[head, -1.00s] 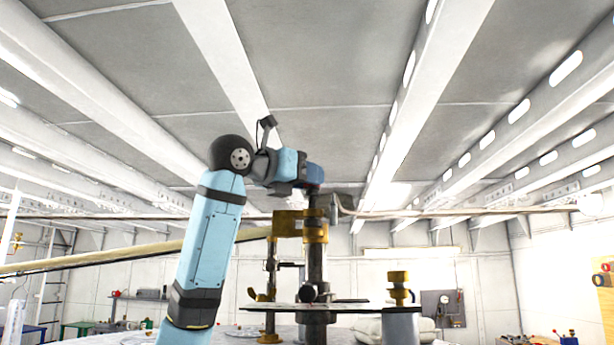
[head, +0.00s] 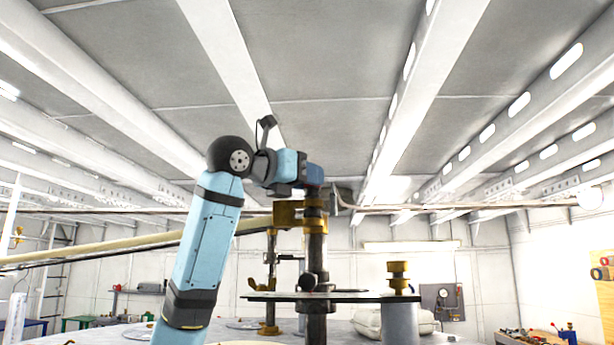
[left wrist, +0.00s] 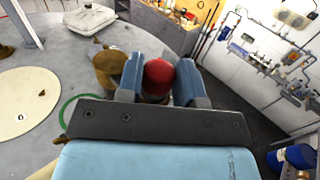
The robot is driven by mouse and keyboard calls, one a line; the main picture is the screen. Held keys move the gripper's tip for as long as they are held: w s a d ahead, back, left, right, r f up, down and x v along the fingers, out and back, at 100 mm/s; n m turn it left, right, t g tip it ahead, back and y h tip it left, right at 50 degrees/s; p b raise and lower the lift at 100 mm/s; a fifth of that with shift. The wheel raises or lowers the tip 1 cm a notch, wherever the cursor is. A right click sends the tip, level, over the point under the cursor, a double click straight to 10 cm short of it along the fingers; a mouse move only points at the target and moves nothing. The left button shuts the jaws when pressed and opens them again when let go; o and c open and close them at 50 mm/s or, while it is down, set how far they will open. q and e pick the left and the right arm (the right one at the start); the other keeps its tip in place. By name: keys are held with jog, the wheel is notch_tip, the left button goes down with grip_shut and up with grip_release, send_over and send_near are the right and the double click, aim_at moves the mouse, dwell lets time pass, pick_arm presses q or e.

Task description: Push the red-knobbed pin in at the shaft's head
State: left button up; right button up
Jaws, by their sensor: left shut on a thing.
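In the left wrist view, the red knob (left wrist: 158,74) of the pin sits between the two blue-padded fingers of my left gripper (left wrist: 160,80), which is shut on it. The pin's body below the knob is mostly hidden. In the head view, my left gripper (head: 318,188) is at the top of the dark upright shaft (head: 316,262), right by its brass head (head: 302,213). The knob does not show there. I cannot tell how deep the pin sits. A brass piece (left wrist: 107,68) is left of the fingers in the wrist view. My right gripper is out of view.
A flat plate (head: 275,297) surrounds the shaft lower down. A brass post (head: 269,270) stands left of it, and a grey cylinder (head: 400,322) with a brass fitting (head: 398,276) stands right. A pale pole (head: 130,248) runs behind my arm.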

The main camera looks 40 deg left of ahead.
pick_arm(q)
jog(key=shift+w+d+f, duration=0.1)
jog(key=shift+w+f, duration=0.05)
jog(key=shift+f, duration=0.3)
jog(key=o, duration=1)
jog(key=shift+f, duration=0.15)
jog(key=shift+c, duration=0.2)
